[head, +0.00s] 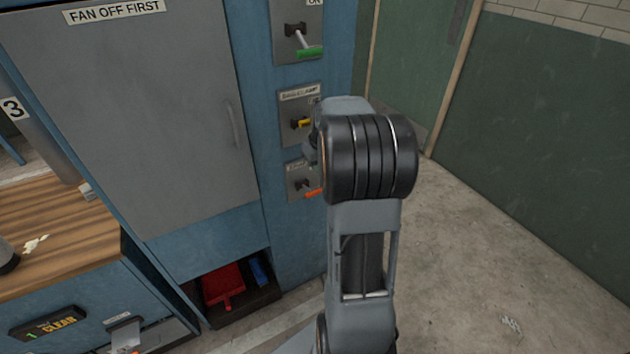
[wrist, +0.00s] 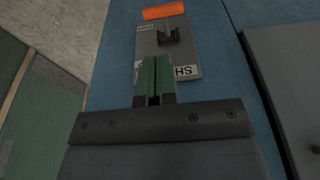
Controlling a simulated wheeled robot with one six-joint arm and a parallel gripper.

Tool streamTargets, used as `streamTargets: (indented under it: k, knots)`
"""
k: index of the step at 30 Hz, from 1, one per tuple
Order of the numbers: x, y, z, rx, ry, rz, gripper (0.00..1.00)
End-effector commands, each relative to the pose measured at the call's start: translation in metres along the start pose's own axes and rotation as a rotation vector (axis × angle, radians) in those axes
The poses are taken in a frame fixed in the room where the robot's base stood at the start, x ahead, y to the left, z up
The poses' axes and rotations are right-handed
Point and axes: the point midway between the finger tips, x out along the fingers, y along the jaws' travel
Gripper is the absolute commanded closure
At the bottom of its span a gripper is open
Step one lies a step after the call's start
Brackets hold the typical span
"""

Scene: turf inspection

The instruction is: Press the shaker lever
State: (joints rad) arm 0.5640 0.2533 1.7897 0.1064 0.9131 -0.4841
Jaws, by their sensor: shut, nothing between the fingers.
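The shaker lever has an orange handle, seen in the head view (head: 314,192) on the lowest plate of the blue cabinet, partly behind my arm. In the wrist view, turned upside down, the orange handle (wrist: 164,12) is at the top, on a dark bracket on the grey lever plate (wrist: 188,52). My gripper (wrist: 155,60) is shut and empty, its green fingers in front of the plate's label, of which "SH" shows. The fingertips are apart from the orange handle in the picture; I cannot tell whether they touch the plate. My arm hides the gripper in the head view.
Above are a bag clamp lever with a yellow handle (head: 301,123) and a lever with a green handle (head: 309,52). A grey door (head: 150,120) marked "FAN OFF FIRST" is to the left. A low bay holds a red item (head: 222,285). Floor (head: 490,260) at right is clear.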

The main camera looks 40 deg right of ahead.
Motion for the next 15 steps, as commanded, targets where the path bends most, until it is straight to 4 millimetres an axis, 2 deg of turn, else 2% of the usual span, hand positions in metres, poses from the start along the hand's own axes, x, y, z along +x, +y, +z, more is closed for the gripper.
streamTargets:
  k: [15]
  knots:
    - [0.074, -0.002, 0.001, -0.001, -0.004, -0.002, 1.0]
